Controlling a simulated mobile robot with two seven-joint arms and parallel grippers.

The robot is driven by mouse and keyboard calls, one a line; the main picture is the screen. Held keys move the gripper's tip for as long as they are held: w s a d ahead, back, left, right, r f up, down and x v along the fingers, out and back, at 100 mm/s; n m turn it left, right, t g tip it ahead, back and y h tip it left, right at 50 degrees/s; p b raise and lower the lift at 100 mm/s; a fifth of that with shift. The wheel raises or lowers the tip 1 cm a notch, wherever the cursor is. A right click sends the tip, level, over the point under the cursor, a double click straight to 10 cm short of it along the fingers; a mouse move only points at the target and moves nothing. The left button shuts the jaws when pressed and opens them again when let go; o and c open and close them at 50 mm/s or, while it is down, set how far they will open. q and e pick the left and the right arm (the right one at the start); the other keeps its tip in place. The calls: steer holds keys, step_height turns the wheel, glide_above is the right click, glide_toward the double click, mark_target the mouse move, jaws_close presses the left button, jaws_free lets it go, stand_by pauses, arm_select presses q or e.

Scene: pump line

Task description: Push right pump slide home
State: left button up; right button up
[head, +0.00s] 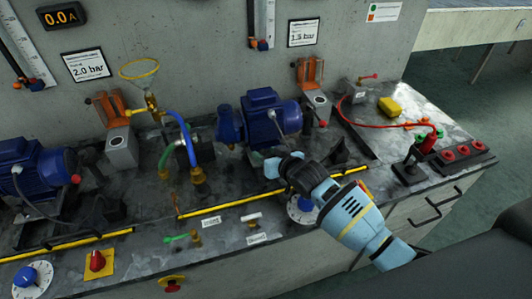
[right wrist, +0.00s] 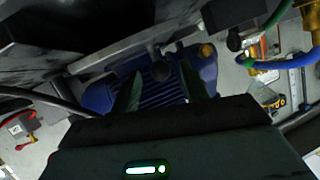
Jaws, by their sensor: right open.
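The right pump (head: 270,112) is a blue ribbed motor with a rounded blue end at its left, set behind a yellow-edged rail (head: 230,201). My right gripper (head: 276,164) is open and empty in front of the pump, above the bench's front part. In the right wrist view the pump's ribbed blue body (right wrist: 150,90) shows beyond and between the two dark fingers (right wrist: 160,92). I cannot tell whether a finger touches it. The gripper and forearm hide part of the slide and rail. My left gripper is not in view.
A second blue pump (head: 35,165) stands at the left. Blue and green hoses (head: 178,130) rise between the pumps. A red cable, yellow box (head: 389,107) and red-button block (head: 455,155) lie at the right.

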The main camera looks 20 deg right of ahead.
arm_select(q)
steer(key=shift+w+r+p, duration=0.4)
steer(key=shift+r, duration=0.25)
arm_select(e)
steer(key=v, duration=0.7)
steer(key=shift+w, duration=0.1)
stand_by(0.4)
